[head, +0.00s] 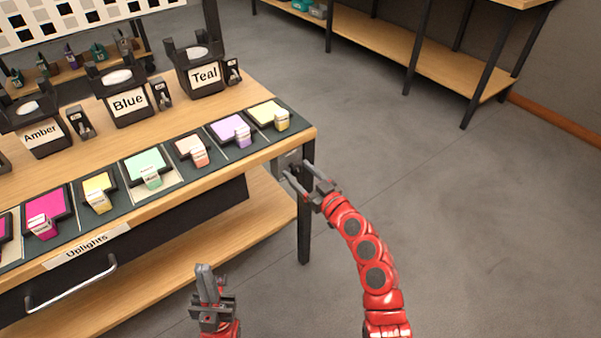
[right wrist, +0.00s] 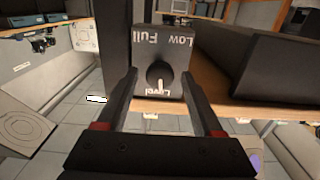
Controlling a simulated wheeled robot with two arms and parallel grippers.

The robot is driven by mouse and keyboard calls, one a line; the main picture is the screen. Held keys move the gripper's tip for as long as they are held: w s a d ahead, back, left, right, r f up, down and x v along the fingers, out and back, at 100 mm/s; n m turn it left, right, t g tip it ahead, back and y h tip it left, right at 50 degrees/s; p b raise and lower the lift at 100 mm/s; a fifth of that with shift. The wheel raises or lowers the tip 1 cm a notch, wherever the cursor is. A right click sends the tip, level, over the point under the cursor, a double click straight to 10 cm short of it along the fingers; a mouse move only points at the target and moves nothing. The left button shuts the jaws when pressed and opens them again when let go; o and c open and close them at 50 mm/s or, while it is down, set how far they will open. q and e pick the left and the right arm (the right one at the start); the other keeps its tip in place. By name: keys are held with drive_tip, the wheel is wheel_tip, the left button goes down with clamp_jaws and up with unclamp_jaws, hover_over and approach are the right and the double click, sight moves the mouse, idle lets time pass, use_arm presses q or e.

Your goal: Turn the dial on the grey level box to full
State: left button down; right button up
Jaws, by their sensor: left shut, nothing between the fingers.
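The grey level box (right wrist: 150,45) is ahead of my right gripper in the right wrist view, with "Low", "Full" and "Level" lettering on its face. Its round black dial (right wrist: 160,75) has a pale pointer mark toward the bottom of the picture, near "Level". My right gripper (right wrist: 165,92) is open, its fingers on either side of the dial in the picture; contact cannot be told. In the head view the box (head: 287,160) is at the bench's right end, partly hidden by my right gripper (head: 298,172). My left gripper (head: 205,268) is shut and empty, low in front of the bench.
The wooden bench (head: 262,93) carries colour swatches in a row, with black Amber, Blue and Teal holders (head: 205,75) behind. A drawer with a metal handle (head: 72,285) is at its front. A black bench leg (head: 304,235) stands near my right gripper. The floor to the right is clear.

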clamp_jaws()
drive_tip(key=shift+m, duration=0.3)
